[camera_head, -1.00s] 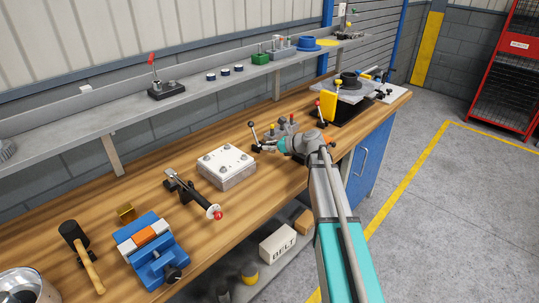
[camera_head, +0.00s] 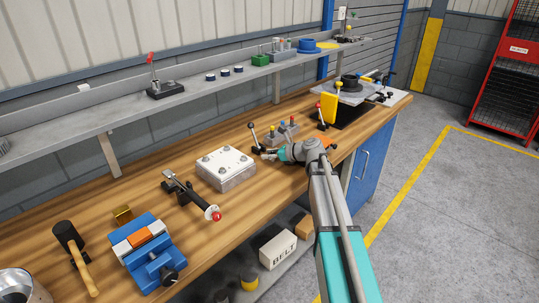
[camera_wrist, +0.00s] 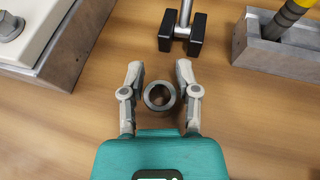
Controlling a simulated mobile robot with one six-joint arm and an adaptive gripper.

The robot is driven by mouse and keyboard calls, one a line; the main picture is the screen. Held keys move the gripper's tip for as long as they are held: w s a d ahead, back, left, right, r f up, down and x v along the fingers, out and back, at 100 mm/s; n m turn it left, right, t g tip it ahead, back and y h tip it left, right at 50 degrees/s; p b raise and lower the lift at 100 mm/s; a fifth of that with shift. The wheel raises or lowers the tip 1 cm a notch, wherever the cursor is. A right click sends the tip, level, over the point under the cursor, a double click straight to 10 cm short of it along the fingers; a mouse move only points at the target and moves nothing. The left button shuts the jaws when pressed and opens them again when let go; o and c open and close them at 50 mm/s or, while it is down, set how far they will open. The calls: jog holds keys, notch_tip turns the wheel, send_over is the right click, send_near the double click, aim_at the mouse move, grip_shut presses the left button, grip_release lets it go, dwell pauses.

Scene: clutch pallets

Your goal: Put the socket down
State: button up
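The socket (camera_wrist: 160,96), a short dark grey ring seen end-on with its round hole facing the camera, is between the fingers of my gripper (camera_wrist: 160,70) in the wrist view. A narrow strip of wood shows on each side of it, so the fingers look open around it and apart from it. It appears upright on the wooden bench top, though its base is hidden. In the head view my gripper (camera_head: 263,152) is low over the bench, right of the bolted metal block, and the socket cannot be made out there.
The bolted block (camera_head: 226,167) stands left of my gripper. A black-footed metal tool (camera_wrist: 181,32) is just ahead of the fingertips. A grey holder (camera_wrist: 268,55) with a yellow-banded rod is ahead right. A blue vise (camera_head: 148,250) and a mallet (camera_head: 70,238) are farther left.

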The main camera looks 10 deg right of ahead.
jog(key=shift+o, duration=0.9)
jog(key=shift+r, duration=0.15)
jog(key=shift+s+d+r, duration=0.1)
jog(key=p+v, duration=0.4)
jog(key=v, duration=0.7)
jog(key=shift+r+p, duration=0.1)
jog(key=shift+p, duration=0.3)
jog(key=shift+s+d, duration=0.2)
jog(key=shift+d, duration=0.1)
